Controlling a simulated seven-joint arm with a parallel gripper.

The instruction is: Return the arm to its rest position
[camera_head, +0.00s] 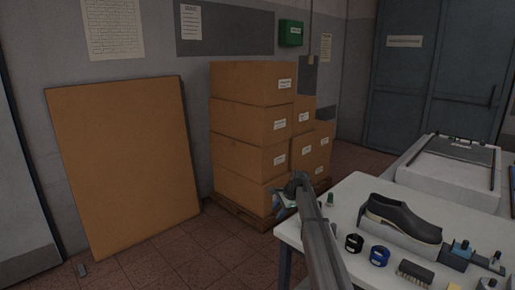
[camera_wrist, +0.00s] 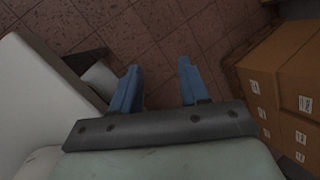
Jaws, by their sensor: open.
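My gripper (camera_wrist: 159,85) shows in the wrist view with its two blue fingers apart and nothing between them. It hangs over the red tiled floor, just off the edge of the white table (camera_wrist: 45,90). In the head view my arm reaches up from the bottom edge, and its end stands beside the left corner of the white table (camera_head: 338,205), in front of the stacked boxes. The fingers are small and partly hidden there by the arm.
Cardboard boxes (camera_head: 250,120) stand stacked on a wooden pallet (camera_head: 238,212) behind my gripper. On the table are a dark shoe (camera_head: 405,220), a brush (camera_head: 415,272), a black ring (camera_head: 354,243), a blue ring (camera_head: 380,256) and small bottles. A large brown board (camera_head: 125,165) leans on the wall.

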